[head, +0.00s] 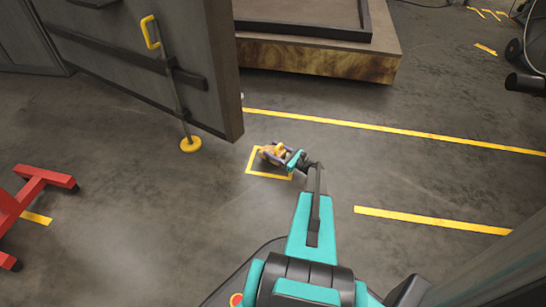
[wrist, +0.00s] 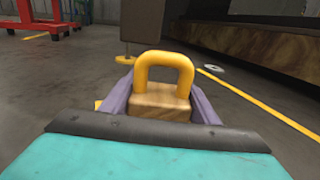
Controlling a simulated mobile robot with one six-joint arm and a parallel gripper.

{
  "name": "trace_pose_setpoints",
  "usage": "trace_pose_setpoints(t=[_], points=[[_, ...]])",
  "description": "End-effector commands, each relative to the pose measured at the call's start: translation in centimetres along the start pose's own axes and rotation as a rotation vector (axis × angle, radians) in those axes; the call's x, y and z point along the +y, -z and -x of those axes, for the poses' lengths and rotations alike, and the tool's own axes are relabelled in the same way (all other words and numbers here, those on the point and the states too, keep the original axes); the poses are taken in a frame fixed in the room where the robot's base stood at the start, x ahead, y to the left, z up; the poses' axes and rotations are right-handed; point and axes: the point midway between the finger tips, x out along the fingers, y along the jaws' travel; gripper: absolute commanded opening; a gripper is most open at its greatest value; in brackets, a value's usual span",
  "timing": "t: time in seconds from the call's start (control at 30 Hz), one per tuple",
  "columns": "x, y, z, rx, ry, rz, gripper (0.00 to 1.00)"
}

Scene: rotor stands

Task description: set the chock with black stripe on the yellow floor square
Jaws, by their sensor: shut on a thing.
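A wooden chock (head: 267,152) with a yellow handle (wrist: 164,68) is between the purple fingers of my gripper (head: 278,152). My gripper is shut on it. In the wrist view the wooden body (wrist: 160,101) shows below the handle, between both fingers. I cannot make out a black stripe on it. In the head view the chock appears over the yellow floor square (head: 268,176), a painted outline partly hidden by the chock and gripper. I cannot tell whether the chock touches the floor.
A large grey panel (head: 150,65) with a yellow-footed rod (head: 190,145) stands to the left of the square. A brown platform (head: 320,60) lies behind. A red stand (head: 35,190) is at far left. Yellow floor lines (head: 430,220) run to the right, with bare floor between.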

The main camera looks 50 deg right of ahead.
Motion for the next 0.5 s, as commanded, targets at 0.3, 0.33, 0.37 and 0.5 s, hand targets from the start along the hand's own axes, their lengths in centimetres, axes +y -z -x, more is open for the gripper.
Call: trace_pose_setpoints(t=[0.3,0.33,0.37,0.5], points=[[0.0,3.5,0.0,-0.002,0.000,0.000,0.23],[0.0,3.5,0.0,-0.002,0.000,0.000,0.23],[0.0,3.6,0.0,-0.002,0.000,0.000,0.23],[0.1,3.5,0.0,-0.002,0.000,0.001,0.23]])
